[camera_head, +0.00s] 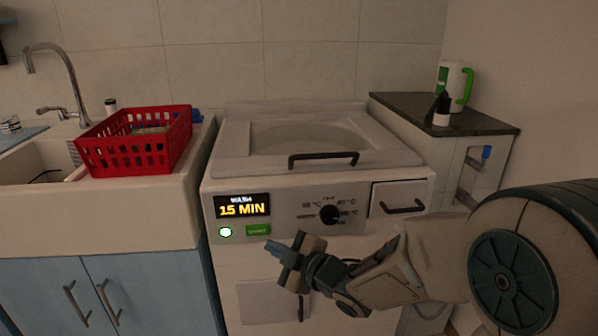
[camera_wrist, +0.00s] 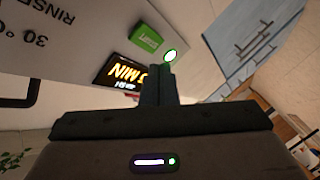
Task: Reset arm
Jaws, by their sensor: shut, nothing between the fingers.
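My gripper (camera_head: 274,247) is shut and empty in front of the washing machine's control panel, just below and right of the green button (camera_head: 257,230). In the wrist view my gripper (camera_wrist: 157,70) shows its fingers together, pointing toward the panel. The washing machine (camera_head: 300,155) has a lit display (camera_head: 242,206) reading "15 MIN". A round white-green light (camera_head: 225,232) glows below the display. The wrist view shows the green button (camera_wrist: 146,39), the light (camera_wrist: 170,55) and the display (camera_wrist: 121,70) upside down. I cannot tell if the fingers touch the panel. My arm reaches in from the right.
A red basket (camera_head: 135,143) stands beside the sink (camera_head: 45,160) at left, above blue cabinets (camera_head: 60,290). A dark-topped counter (camera_head: 410,107) at right holds a white and green jug (camera_head: 453,82) and a small bottle (camera_head: 441,112). The machine's lid handle (camera_head: 323,157) and drawer handle (camera_head: 402,208) stick out.

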